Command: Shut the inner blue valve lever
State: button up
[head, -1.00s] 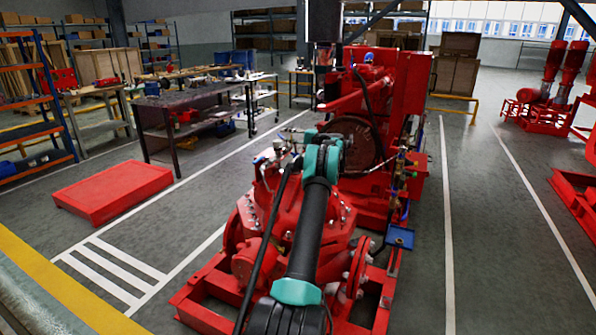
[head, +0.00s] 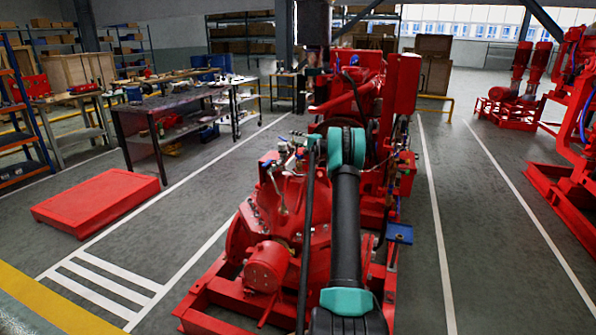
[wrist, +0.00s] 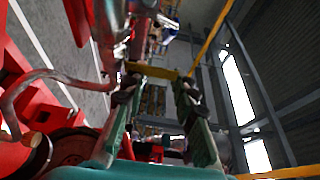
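The red pumpset (head: 285,215) stands ahead of me, with small pipes and valve fittings (head: 292,155) on top of its pump. A small blue spot (head: 268,163) shows at the left of these fittings; it is too small to tell whether it is the inner valve lever. My arm's black link and teal joint cover part of the pump, and my gripper is not clear in the head view. In the wrist view my gripper (wrist: 157,92) has its two green fingers apart. A yellow bar (wrist: 152,71) shows between the fingertips; I cannot tell its depth. No lever is clearly held.
A red platform (head: 97,198) lies on the floor at left. A dark workbench (head: 170,110) stands behind it. A blue box (head: 399,233) sits on the pumpset's right side. Floor is free left and right of the pumpset. A curved metal pipe (wrist: 45,78) is close in the wrist view.

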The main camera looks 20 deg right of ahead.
jog(key=v, duration=1.7)
jog(key=s+a+f+n+g, duration=0.1)
jog(key=s+a+n+g, duration=0.1)
jog(key=s+a, duration=0.5)
jog(key=s+a+n+g+h, duration=0.1)
jog(key=s+a+g, duration=0.3)
jog(key=s+a, duration=0.4)
jog(key=shift+a+f+n, duration=0.4)
jog(key=shift+a+n, duration=0.5)
jog(key=shift+a, duration=2.45)
